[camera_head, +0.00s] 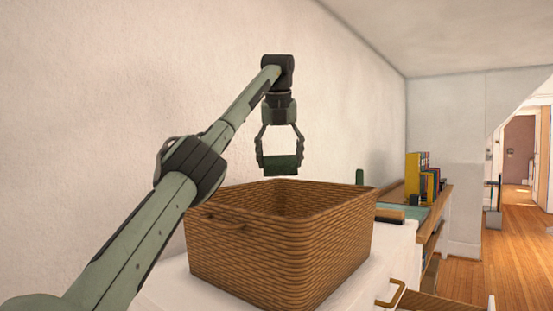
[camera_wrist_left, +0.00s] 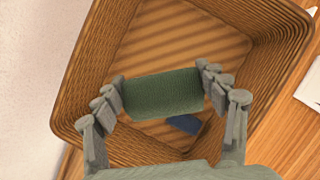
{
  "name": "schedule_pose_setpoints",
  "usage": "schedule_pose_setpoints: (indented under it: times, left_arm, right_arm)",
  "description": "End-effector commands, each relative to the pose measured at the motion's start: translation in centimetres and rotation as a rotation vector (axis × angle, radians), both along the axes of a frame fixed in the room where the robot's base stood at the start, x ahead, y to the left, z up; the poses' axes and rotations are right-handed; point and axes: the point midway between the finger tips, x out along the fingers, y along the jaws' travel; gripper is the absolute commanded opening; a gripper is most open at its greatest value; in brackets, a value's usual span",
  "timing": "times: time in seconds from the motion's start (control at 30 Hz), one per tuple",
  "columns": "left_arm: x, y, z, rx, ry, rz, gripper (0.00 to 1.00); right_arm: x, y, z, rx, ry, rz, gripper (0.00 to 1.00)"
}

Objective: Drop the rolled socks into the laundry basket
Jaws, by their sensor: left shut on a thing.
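The rolled socks are a dark green roll (camera_head: 281,163), held between the fingers of my left gripper (camera_head: 280,161), which is shut on its two ends. They hang above the wicker laundry basket (camera_head: 270,255), over its far part. In the left wrist view the green roll (camera_wrist_left: 163,93) lies across the fingers, with the open basket (camera_wrist_left: 88,75) below it. A small dark blue thing (camera_wrist_left: 186,124) lies on the basket floor, partly hidden by the roll and gripper. My right gripper is not in view.
The basket stands on a white surface (camera_head: 170,289) beside a plain wall. Behind it are a shelf with several upright books (camera_head: 422,180) and a green upright thing (camera_head: 359,177). A wooden handle (camera_head: 391,294) sticks out at the front right. Wooden floor (camera_head: 500,255) is open at right.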

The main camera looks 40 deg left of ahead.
Motion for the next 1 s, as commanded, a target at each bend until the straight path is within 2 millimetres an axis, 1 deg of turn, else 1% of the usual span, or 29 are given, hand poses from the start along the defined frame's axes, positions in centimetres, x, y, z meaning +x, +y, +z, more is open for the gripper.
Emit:
schedule_pose_setpoints:
  times: [0.17,0.27,0.5,0.7,0.8,1.0]
  left_arm:
    - [0.0,0.0,-0.2,0.0,0.0,-0.001,0.46]
    - [0.0,0.1,-0.8,0.0,0.002,-0.001,0.46]
    - [0.0,0.1,-3.7,0.001,0.004,0.0,0.46]
    - [0.0,0.0,-5.4,0.0,0.002,-0.001,0.46]
    - [0.0,0.0,-5.8,0.0,0.0,0.0,0.46]
    - [0.0,0.0,-6.0,0.0,-0.001,0.0,0.46]
  right_arm:
    - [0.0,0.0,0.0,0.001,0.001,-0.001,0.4]
    - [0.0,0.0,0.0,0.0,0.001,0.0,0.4]
    - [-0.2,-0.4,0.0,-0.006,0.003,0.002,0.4]
    - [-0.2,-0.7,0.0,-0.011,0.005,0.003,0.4]
    - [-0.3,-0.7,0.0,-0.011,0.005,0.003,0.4]
    - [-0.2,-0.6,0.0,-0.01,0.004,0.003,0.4]
